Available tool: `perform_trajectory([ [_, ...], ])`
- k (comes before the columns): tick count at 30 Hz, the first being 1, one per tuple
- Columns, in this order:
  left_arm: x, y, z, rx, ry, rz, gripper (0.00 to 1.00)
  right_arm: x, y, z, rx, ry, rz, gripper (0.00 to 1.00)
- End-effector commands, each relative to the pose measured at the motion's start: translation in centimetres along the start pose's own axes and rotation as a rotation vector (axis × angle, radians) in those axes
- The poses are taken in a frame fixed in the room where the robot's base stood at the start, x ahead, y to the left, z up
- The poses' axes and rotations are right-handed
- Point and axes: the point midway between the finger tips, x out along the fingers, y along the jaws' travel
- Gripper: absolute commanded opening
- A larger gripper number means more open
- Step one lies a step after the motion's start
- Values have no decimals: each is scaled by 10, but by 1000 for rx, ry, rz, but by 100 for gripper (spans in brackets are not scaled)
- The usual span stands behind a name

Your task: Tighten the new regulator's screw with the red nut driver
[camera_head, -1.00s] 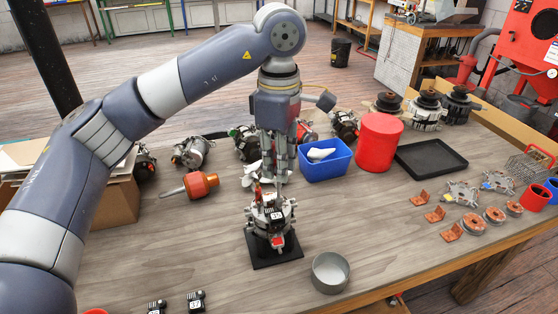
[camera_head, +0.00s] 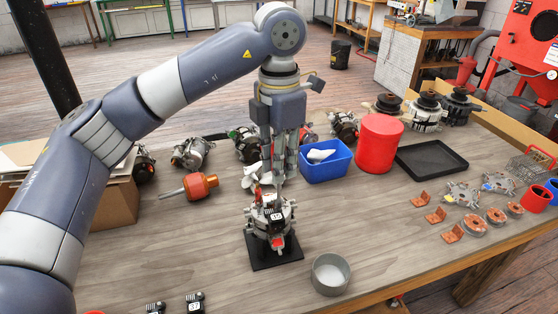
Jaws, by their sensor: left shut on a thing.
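The alternator (camera_head: 270,212) stands on a black base plate (camera_head: 277,255) near the middle of the bench. The new regulator (camera_head: 277,216), a black block with a white 37 label, sits on its near side. A small red part shows just below it. My left gripper (camera_head: 265,182) points straight down right over the alternator. It is shut on the red nut driver, which the fingers almost wholly hide. I cannot tell whether the driver's tip sits on the screw; the screw itself is too small to make out. My right gripper is out of view.
An orange-handled tool (camera_head: 196,186) lies to the left. A blue bin (camera_head: 326,165), a red canister (camera_head: 379,142) and a black tray (camera_head: 431,159) stand behind to the right. A round metal dish (camera_head: 330,274) is in front. Black 37-labelled blocks (camera_head: 195,303) lie at the front left.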

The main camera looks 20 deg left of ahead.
Motion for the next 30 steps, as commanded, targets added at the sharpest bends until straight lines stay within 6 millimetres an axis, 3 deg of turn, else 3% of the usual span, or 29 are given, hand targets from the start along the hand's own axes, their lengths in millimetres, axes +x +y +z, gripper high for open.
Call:
perform_trajectory([
  [30, 11, 0, 0, 4, -1, 0, 0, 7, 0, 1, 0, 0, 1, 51],
])
